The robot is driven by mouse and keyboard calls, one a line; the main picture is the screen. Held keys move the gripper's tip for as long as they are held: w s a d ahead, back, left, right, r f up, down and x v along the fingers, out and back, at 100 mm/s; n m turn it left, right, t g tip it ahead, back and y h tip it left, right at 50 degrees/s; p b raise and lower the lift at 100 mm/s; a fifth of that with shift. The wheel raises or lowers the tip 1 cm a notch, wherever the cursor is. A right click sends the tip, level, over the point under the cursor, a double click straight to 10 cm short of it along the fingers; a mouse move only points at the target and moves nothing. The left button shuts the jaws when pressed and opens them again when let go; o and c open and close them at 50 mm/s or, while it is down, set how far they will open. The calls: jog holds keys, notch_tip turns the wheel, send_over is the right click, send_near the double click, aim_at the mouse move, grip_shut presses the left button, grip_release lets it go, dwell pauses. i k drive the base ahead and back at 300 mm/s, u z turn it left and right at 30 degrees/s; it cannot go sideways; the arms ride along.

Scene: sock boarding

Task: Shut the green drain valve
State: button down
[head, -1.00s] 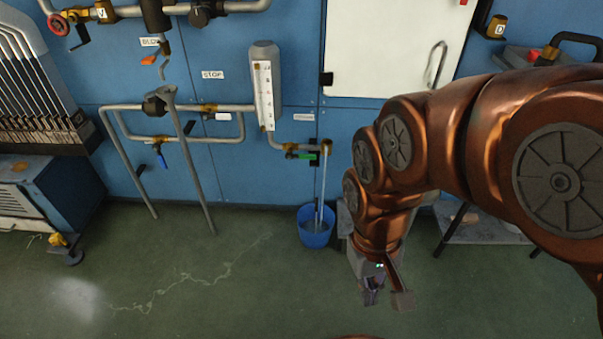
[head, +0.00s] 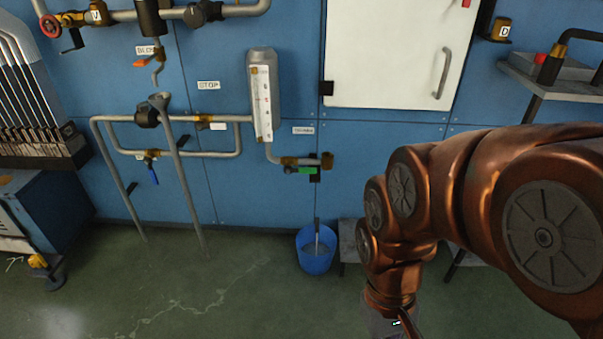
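The green drain valve handle (head: 307,170) is on the brass fitting at the lower end of the gauge pipe, on the blue wall panel. The handle looks roughly horizontal, in line with the pipe. No water stream shows below the outlet. A blue bucket (head: 316,252) stands on the floor under it, with a thin upright thing inside that I cannot identify. My gripper (head: 387,326) is low at the bottom edge, right of the bucket and well away from the valve. Its fingers are cut off by the frame, so I cannot see whether it is open.
A white cabinet door (head: 393,60) is at the upper right. A pipe with a blue-handled valve (head: 152,171) and a slanted grey post (head: 184,175) are left of the gauge (head: 262,95). Floor in front is clear.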

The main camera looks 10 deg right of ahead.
aim_at(288, 170)
jog(key=k, duration=0.65)
jog(key=z, duration=0.45)
jog(key=i, duration=0.95)
jog(key=u, duration=0.6)
jog(key=i, duration=0.55)
jog(key=u, duration=0.7)
